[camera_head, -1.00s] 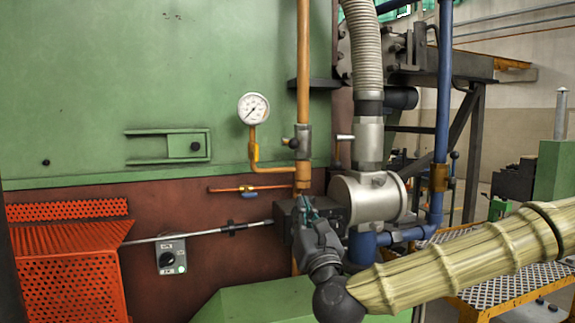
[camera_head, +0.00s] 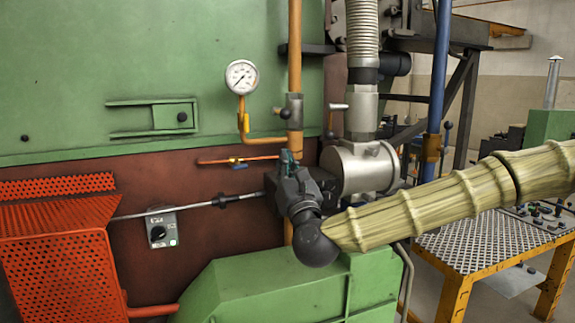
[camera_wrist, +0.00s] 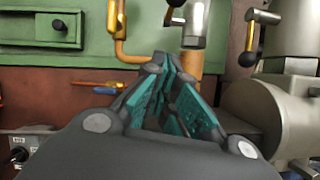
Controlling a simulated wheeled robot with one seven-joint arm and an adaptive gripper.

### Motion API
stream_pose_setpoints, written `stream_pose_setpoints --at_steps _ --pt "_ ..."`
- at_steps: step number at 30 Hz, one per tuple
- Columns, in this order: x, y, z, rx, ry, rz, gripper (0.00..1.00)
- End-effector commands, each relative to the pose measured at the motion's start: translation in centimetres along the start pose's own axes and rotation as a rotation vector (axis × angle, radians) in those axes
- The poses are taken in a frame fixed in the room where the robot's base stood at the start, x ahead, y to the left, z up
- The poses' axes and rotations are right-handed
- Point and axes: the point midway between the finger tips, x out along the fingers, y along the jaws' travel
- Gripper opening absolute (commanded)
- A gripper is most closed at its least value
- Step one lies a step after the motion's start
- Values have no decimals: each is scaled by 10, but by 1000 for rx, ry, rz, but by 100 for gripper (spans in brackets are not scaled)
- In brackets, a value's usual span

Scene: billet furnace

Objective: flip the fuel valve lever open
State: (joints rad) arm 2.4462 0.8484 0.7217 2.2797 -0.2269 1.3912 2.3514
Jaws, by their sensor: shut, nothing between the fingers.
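A yellow-orange vertical pipe (camera_head: 295,62) carries a metal valve body (camera_head: 294,112) with a small lever (camera_head: 278,110) that sticks out left and ends in a dark knob. In the wrist view the valve body (camera_wrist: 194,24) is at top centre, with its knob (camera_wrist: 175,4) cut by the top edge. No label shows which valve is the fuel valve. My gripper (camera_head: 288,158) is below this valve, in front of the pipe, with teal finger pads. In the wrist view my gripper (camera_wrist: 163,62) is shut and empty, its tips below the valve and apart from it.
A silver fitting (camera_head: 362,168) stands close right of my gripper; its pipe has another handle (camera_head: 338,107). A green housing (camera_head: 280,290) lies below. A red mesh guard (camera_head: 60,270) is lower left.

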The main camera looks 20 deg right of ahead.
Motion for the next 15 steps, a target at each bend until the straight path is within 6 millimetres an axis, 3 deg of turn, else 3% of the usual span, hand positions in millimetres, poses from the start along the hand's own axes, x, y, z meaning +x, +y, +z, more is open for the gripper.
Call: stream_pose_setpoints --at_steps 9,15 --pt "56 2 3 -1 0 1 0" --pt "58 2 28 0 0 3 0"
